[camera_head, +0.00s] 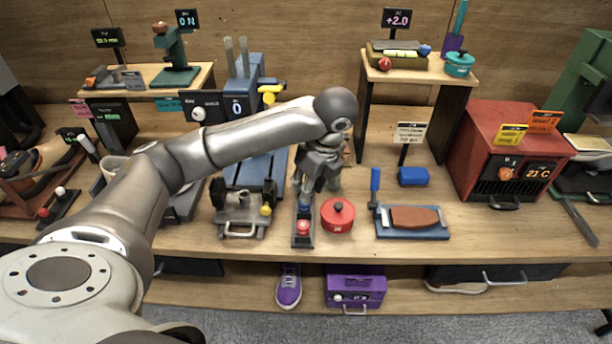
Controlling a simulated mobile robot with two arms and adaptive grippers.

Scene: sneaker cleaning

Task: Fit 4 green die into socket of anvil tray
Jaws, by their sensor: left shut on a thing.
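My left gripper (312,182) points down over the middle of the workbench, above the rear of a narrow dark stand (302,236) with a red button. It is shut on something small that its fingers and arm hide. I cannot make out a green die in this view. I cannot tell for sure which thing is the anvil tray; a grey metal fixture (240,217) with a front handle stands left of the gripper. My right gripper is not in view.
A round red tin (338,215) stands close right of the gripper. A blue tray (412,233) with a brown block lies farther right, near a blue block (413,176) and a red oven (512,150). A raised shelf (368,84) stands behind. Bare bench shows around the tray.

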